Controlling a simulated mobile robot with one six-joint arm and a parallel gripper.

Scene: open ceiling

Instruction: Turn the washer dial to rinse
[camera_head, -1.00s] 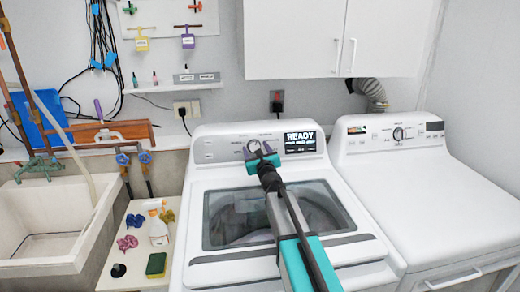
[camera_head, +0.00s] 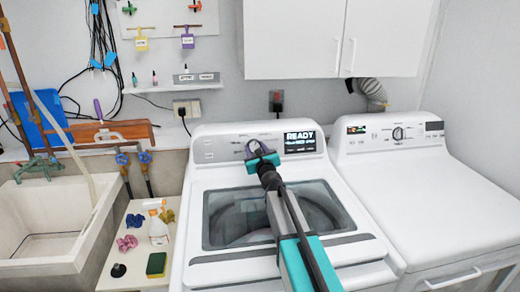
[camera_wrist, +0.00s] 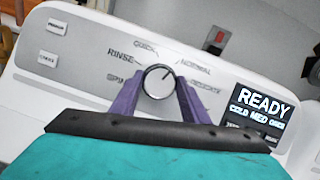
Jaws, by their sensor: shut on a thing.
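The washer dial (camera_wrist: 158,81) is a round knob with a pale face and dark rim, on the washer's control panel (camera_wrist: 85,65). Its small dark mark points up and right, toward the NORMAL label (camera_wrist: 196,67). The RINSE label (camera_wrist: 120,57) is up and left of the dial, with SPIN below it. My gripper (camera_wrist: 158,98) has its purple fingers on both sides of the dial, shut on it. In the head view my gripper (camera_head: 260,156) reaches over the washer lid (camera_head: 225,218) to the panel and partly hides the dial (camera_head: 254,146).
The washer display (camera_head: 300,142) reads READY, just right of the dial. A dryer (camera_head: 430,195) stands at right, with white cupboards (camera_head: 320,40) above. A sink (camera_head: 50,225) and a side shelf (camera_head: 130,250) with small items are at left.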

